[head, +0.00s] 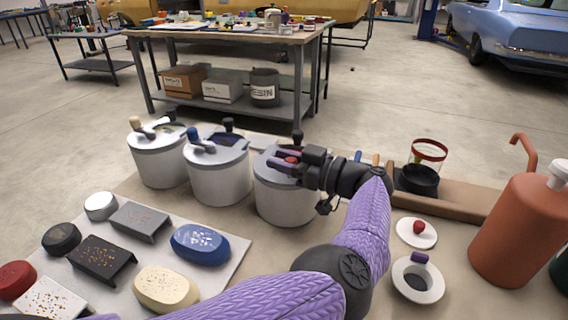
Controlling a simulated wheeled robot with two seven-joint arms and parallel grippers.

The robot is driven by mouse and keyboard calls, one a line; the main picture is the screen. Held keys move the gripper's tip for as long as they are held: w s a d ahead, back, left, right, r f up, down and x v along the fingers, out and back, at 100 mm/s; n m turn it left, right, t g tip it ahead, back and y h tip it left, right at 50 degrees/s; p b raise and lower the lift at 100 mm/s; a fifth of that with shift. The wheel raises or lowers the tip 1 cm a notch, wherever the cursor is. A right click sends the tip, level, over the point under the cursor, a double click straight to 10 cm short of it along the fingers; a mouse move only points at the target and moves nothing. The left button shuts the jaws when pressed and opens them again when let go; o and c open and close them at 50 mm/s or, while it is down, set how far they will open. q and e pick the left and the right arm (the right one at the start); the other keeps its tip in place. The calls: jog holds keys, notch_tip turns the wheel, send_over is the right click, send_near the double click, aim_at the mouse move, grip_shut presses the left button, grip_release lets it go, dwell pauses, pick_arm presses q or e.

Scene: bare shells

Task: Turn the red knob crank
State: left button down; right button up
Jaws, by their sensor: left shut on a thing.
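Three grey-white pots with cranks on their lids stand in a row on the table. The right-hand pot (283,203) has the crank with the red knob (292,159). My left arm reaches up from the bottom, and my left gripper (286,161) is over this pot's lid, shut on the red knob. The gripper's fingers hide most of the crank and part of the lid. The middle pot (218,180) has a blue knob (194,134). The left pot (158,165) has a cream knob (135,122). My right gripper is not in view.
A pale mat (226,254) at front left holds several blocks and rounded pieces, including a blue one (200,244). A large orange bottle (518,232) stands at right. A black cup (417,181) and two small white dishes (416,233) lie right of my arm.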

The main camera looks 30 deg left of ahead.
pick_arm(q)
jog(key=shift+a+r, duration=0.1)
jog(key=shift+r, duration=0.05)
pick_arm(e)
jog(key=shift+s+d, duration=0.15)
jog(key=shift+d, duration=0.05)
pick_arm(q)
jog(key=shift+c, duration=2)
grip_release()
jog(key=shift+a, duration=0.1)
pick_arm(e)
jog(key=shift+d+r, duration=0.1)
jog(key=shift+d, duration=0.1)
pick_arm(q)
jog(key=w+d+b, duration=0.1)
jog(key=d+b, duration=0.4)
jog(key=d, duration=0.5)
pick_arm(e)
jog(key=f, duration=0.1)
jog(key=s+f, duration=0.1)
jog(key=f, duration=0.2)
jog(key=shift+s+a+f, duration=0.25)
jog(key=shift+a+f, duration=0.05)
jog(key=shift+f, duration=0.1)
pick_arm(q)
jog(key=shift+w, duration=0.1)
